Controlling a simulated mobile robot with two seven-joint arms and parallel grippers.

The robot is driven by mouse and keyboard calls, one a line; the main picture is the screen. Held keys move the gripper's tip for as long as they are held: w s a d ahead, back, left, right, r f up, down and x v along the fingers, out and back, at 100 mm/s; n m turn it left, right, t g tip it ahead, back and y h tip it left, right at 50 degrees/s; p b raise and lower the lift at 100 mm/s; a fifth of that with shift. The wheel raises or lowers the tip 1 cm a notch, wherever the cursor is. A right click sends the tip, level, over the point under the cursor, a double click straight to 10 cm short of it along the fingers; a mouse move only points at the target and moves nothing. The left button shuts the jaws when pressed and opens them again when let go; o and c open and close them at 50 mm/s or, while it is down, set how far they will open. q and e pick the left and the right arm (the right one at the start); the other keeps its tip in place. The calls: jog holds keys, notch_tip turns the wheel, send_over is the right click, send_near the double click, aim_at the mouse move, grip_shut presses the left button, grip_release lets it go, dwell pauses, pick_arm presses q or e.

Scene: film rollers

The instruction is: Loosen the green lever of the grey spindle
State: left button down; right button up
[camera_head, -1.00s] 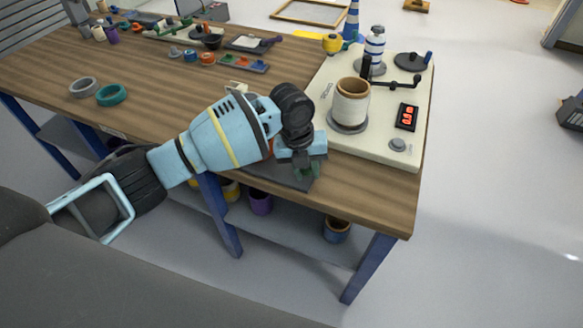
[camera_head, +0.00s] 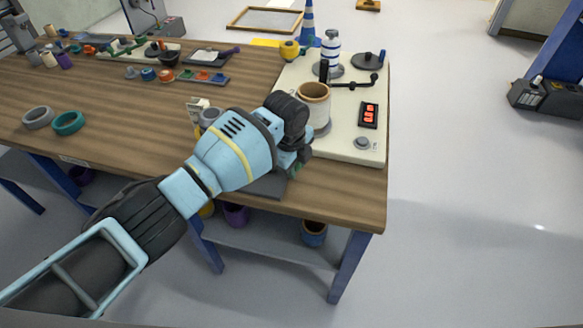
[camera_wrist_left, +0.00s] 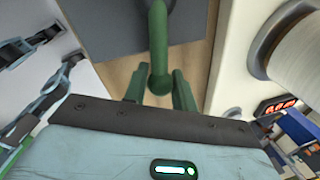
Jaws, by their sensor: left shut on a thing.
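The green lever (camera_wrist_left: 158,45) shows in the left wrist view as a green bar with a rounded end, over a dark grey plate (camera_wrist_left: 115,25). My left gripper (camera_wrist_left: 160,88) has its two green fingers on either side of the lever's rounded end and is shut on it. In the head view my left gripper (camera_head: 298,168) is low at the table's front edge, beside the cream machine, mostly hidden by its own wrist. The lever is hidden there, and I cannot clearly pick out the grey spindle. The dark plate (camera_head: 268,188) shows partly under the wrist. My right gripper is out of view.
The cream machine (camera_head: 345,145) carries a paper-colored roll (camera_head: 313,108) close to my gripper, a black crank (camera_head: 355,84) and a red display (camera_head: 368,115). Grey and teal rings (camera_head: 68,122) lie at left. The table's front middle is mostly clear.

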pick_arm(q)
jog(key=shift+w+d+n, duration=0.1)
jog(key=shift+w+n, duration=0.25)
jog(key=shift+n, duration=0.15)
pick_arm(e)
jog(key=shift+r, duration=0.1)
pick_arm(q)
jog(key=c, duration=1.2)
grip_release()
jog(key=shift+o, duration=0.2)
jog(key=r, duration=0.2)
jog(key=s+r+p, duration=0.1)
jog(key=r, duration=0.4)
jog(key=shift+s+a+r, duration=0.15)
jog(key=shift+a+r, duration=0.2)
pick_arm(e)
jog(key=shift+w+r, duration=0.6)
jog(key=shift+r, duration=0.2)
